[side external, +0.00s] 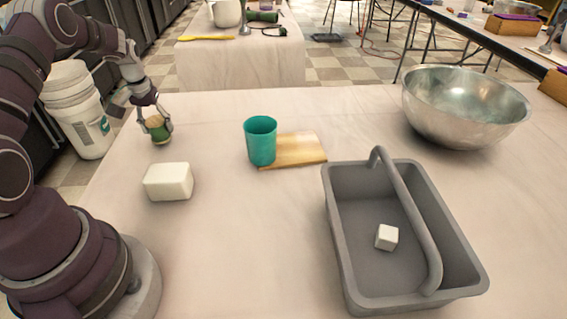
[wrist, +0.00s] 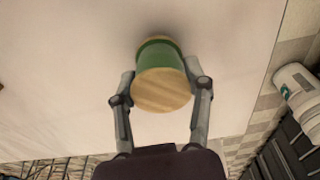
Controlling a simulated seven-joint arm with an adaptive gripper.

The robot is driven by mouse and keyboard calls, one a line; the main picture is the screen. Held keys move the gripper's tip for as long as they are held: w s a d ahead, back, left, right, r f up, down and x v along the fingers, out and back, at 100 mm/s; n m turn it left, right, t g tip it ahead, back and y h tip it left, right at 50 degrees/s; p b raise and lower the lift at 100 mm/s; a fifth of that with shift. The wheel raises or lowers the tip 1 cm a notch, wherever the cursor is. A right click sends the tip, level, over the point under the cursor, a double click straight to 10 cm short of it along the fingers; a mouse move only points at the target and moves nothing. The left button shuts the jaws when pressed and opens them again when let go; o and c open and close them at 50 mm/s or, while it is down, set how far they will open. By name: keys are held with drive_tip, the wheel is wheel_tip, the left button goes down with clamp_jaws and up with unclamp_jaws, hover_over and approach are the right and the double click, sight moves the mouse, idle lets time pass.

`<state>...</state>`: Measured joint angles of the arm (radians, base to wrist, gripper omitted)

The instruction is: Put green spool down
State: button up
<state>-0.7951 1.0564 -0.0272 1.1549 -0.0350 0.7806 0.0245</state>
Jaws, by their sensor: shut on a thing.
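The green spool (side external: 158,129) has pale wooden ends and a green middle. My gripper (side external: 157,125) is shut on it near the table's far left edge. In the wrist view the spool (wrist: 162,80) sits between the two fingers of my gripper (wrist: 161,82), one on each side, with a wooden end facing the camera. The spool is low over the cloth-covered table (side external: 215,230); I cannot tell whether it touches the cloth.
A white block (side external: 168,182) lies in front of the spool. A teal cup (side external: 261,141) stands by a wooden board (side external: 298,149). A grey handled caddy (side external: 338,238) holds a small white cube (side external: 387,237). A metal bowl (side external: 463,108) stands at back right. A white bucket (side external: 78,112) is off the table.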

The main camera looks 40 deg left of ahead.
sight(153, 125)
drive_tip(key=shift+f, duration=0.4)
drive_tip(key=o, duration=1.1)
drive_tip(key=shift+f, duration=0.1)
drive_tip(key=shift+o, duration=0.2)
drive_tip(key=r, duration=0.4)
drive_tip(key=d+r, duration=0.1)
drive_tip(key=r, duration=0.2)
drive_tip(key=s+r, duration=0.1)
drive_tip(key=r, duration=0.3)
drive_tip(key=shift+d+r, duration=0.15)
drive_tip(key=shift+r, duration=0.2)
drive_tip(key=w+d+r+m+t, duration=0.1)
drive_tip(key=d+r+m, duration=0.1)
drive_tip(key=d+r, duration=0.45)
drive_tip(key=s+d+m+t, duration=0.1)
drive_tip(key=s+d+m, duration=0.1)
drive_tip(key=d, duration=0.4)
drive_tip(key=s+d+m+t, duration=0.1)
drive_tip(key=s+d+m, duration=0.1)
drive_tip(key=s+d, duration=0.2)
drive_tip(key=s+d+r+m+t+h, duration=0.1)
drive_tip(key=s+d+m, duration=0.2)
drive_tip(key=d, duration=0.5)
drive_tip(key=shift+s+d, duration=0.2)
drive_tip(key=shift+s, duration=0.1)
